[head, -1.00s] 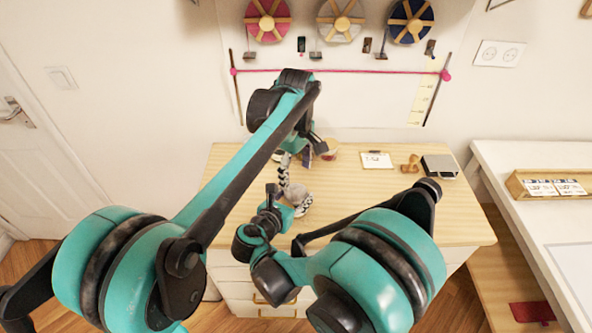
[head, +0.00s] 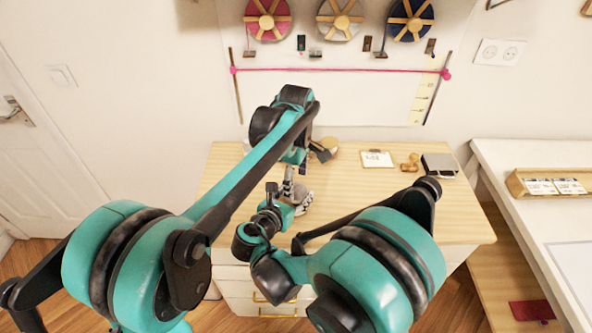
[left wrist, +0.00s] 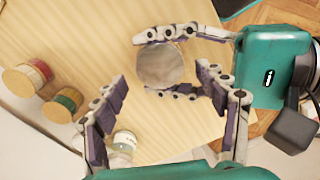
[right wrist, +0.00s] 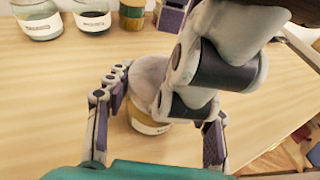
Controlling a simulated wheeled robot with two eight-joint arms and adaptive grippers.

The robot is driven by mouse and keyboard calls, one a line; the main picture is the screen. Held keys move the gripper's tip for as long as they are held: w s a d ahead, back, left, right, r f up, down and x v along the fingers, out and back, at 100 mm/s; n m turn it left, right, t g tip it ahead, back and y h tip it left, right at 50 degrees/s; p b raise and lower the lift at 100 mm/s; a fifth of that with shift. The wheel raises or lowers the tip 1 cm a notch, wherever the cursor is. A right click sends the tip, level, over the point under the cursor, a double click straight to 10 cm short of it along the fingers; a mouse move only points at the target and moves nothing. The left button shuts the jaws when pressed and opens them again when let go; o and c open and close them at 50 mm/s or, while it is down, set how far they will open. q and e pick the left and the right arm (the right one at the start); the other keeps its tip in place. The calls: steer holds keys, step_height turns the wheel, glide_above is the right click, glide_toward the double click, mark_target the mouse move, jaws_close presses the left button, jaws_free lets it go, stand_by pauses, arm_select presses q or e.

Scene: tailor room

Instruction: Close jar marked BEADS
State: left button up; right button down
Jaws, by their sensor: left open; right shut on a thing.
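My right gripper (right wrist: 158,98) is shut around a jar (right wrist: 146,122) standing on the wooden table. The jar has a pale label band, partly hidden by fingers, so I cannot read it. From above, in the left wrist view, its round grey top (left wrist: 160,64) shows between the right gripper's fingers; I cannot tell whether it is covered. My left gripper (left wrist: 162,76) is open and empty, its fingers pointing toward the jar and apart from it. In the head view the arms hide most of the jar (head: 304,200).
Jars with wooden lids (left wrist: 24,79) (left wrist: 62,106) stand at the left of the left wrist view. Another labelled jar (left wrist: 122,147) is near a left finger. A clipboard (head: 377,159) and wooden stamp (head: 410,163) lie at the back.

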arm_select(q)
steer(key=shift+f, duration=1.35)
steer(key=c, duration=1.2)
steer(key=m, duration=0.5)
steer(key=shift+c, duration=0.2)
steer(key=shift+s, duration=0.1)
steer(key=o, duration=1.3)
